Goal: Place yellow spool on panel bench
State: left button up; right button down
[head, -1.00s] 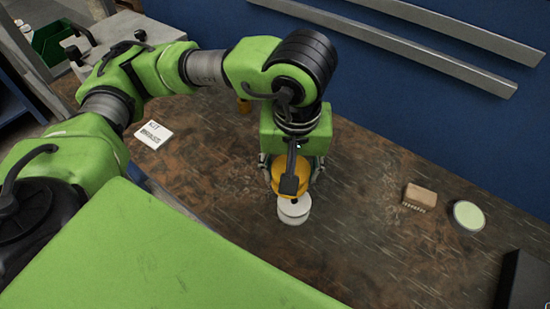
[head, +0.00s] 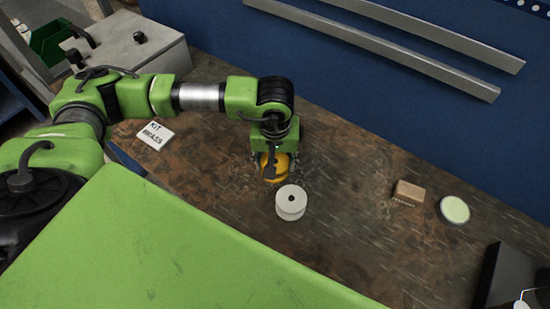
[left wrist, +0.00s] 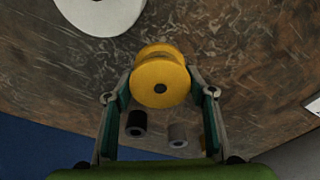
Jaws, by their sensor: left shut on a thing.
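The yellow spool (head: 275,172) is between the fingers of my left gripper (head: 273,161), over the brown, worn bench top (head: 345,215). In the left wrist view the yellow spool (left wrist: 160,78) sits between the two fingertips of the left gripper (left wrist: 160,88), its round end with a dark hole facing the camera. I cannot tell whether its underside touches the bench. My right gripper is not in view.
A white spool (head: 291,202) stands just in front of the yellow one. A black spool (left wrist: 136,124) and a grey spool (left wrist: 177,135) show between the fingers. A kit card (head: 155,134) lies left; a brush (head: 408,193) and round green-topped tin (head: 454,210) lie right.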

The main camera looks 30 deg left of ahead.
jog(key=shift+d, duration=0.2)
pick_arm(q)
jog(key=shift+f, duration=0.15)
jog(key=o, duration=1.1)
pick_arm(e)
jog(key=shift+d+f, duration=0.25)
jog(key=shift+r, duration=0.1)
pick_arm(q)
jog(key=shift+r, duration=0.3)
jog(key=r+b, duration=0.1)
jog(key=r, duration=0.2)
jog(key=r+b, duration=0.1)
jog(key=r, duration=0.3)
jog(key=s+r+b, duration=0.1)
jog(key=r, duration=0.2)
jog(key=shift+d+r, duration=0.2)
jog(key=shift+d, duration=0.15)
jog(key=shift+s+r, duration=0.15)
jog(key=shift+r, duration=0.5)
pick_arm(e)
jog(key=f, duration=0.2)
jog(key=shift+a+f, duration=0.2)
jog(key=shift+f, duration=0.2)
